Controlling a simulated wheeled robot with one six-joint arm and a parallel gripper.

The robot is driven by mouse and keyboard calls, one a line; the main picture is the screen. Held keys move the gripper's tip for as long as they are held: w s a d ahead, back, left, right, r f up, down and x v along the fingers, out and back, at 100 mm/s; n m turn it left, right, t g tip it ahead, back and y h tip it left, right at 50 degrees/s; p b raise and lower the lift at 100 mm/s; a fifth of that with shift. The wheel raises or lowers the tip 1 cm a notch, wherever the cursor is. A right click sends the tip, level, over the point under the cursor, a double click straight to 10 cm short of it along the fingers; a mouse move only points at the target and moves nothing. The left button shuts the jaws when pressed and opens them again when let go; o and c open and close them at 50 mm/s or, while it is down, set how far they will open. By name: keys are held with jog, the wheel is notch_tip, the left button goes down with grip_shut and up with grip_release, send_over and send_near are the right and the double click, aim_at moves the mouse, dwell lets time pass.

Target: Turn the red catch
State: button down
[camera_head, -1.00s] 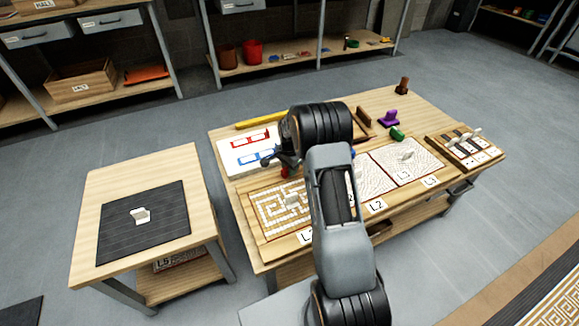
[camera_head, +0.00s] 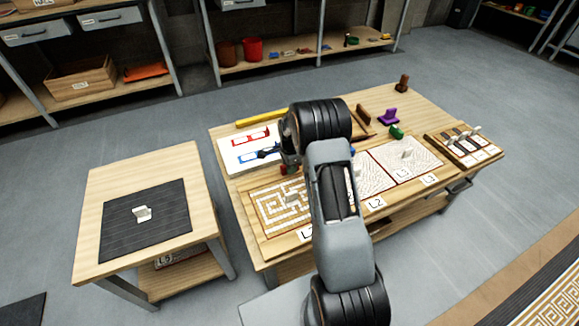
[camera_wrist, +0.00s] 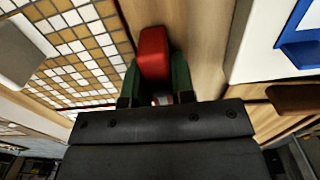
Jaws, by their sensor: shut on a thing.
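The red catch (camera_wrist: 153,52) is a small rounded red block in the wrist view, beside the brown-and-white maze panel (camera_wrist: 75,45). My gripper (camera_wrist: 156,88) is shut on it, with a green finger on each side. In the head view a little red (camera_head: 285,170) shows under my wrist, at the back edge of the left maze panel (camera_head: 262,205). My arm hides most of this spot there, and the catch's base is hidden by the fingers.
A white board with red and blue frames (camera_head: 240,160) lies just behind the left panel. The L2 and L3 panels are to the right, with a lever box (camera_head: 470,150) beyond. A side table with a dark mat (camera_head: 120,235) stands left.

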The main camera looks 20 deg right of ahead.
jog(key=c, duration=1)
grip_release()
jog(key=shift+o, duration=0.2)
notch_tip(320, 180, up, 14)
jog(key=p, duration=0.3)
jog(key=shift+f, duration=0.1)
